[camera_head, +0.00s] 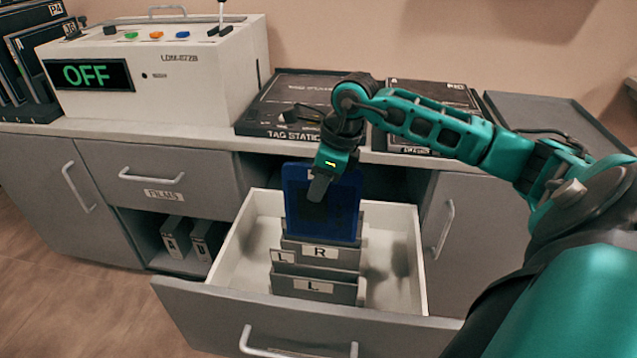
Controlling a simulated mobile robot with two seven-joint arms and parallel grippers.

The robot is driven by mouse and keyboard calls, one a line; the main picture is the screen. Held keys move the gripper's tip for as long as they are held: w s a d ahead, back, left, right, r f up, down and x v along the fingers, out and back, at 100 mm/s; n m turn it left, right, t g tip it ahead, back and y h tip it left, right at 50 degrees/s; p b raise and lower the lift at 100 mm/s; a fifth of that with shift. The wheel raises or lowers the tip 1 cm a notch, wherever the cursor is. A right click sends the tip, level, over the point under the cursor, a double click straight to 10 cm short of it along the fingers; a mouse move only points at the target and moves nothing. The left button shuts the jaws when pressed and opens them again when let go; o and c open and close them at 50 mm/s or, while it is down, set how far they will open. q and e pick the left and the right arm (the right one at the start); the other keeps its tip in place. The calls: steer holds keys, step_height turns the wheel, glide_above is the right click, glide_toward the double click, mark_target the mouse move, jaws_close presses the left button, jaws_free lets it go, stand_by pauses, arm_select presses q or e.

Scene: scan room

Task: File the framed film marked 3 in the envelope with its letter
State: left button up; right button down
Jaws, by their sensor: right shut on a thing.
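My right gripper (324,182) is shut on the top of a dark blue framed film (340,212). The film stands upright above the open drawer (240,240). Its lower edge is hidden at the envelope marked R (340,253), and I cannot tell whether it is inside that envelope or behind it. No number can be read on the film. My left gripper is not in view.
A white machine (170,70) with a display reading OFF stands on the counter at left. A tag station (290,105) lies at the counter's middle. A closed drawer marked FILMS (150,175) is left of the open one. The drawer has bare floor beside the envelopes.

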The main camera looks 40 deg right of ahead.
steer(key=b, duration=0.3)
glide_above(315, 237)
steer(key=shift+f, duration=2.15)
steer(key=shift+s+d+f+b, duration=0.1)
steer(key=shift+d+f+b, duration=0.1)
steer(key=shift+f+b, duration=0.25)
steer(key=shift+s+d+f+b, duration=0.1)
steer(key=shift+d+f+b, duration=0.1)
steer(key=shift+f, duration=3.15)
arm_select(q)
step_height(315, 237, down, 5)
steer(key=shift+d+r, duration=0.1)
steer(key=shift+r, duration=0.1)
arm_select(e)
steer(key=c, duration=1.1)
jaws_free()
steer(key=shift+o, duration=0.2)
steer(key=shift+w, duration=0.1)
arm_select(q)
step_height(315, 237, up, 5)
steer(key=p, duration=0.3)
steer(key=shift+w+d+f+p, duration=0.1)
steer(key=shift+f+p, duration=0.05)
steer(key=shift+p, duration=0.2)
arm_select(e)
steer(key=v, duration=1.3)
steer(key=shift+r, duration=0.25)
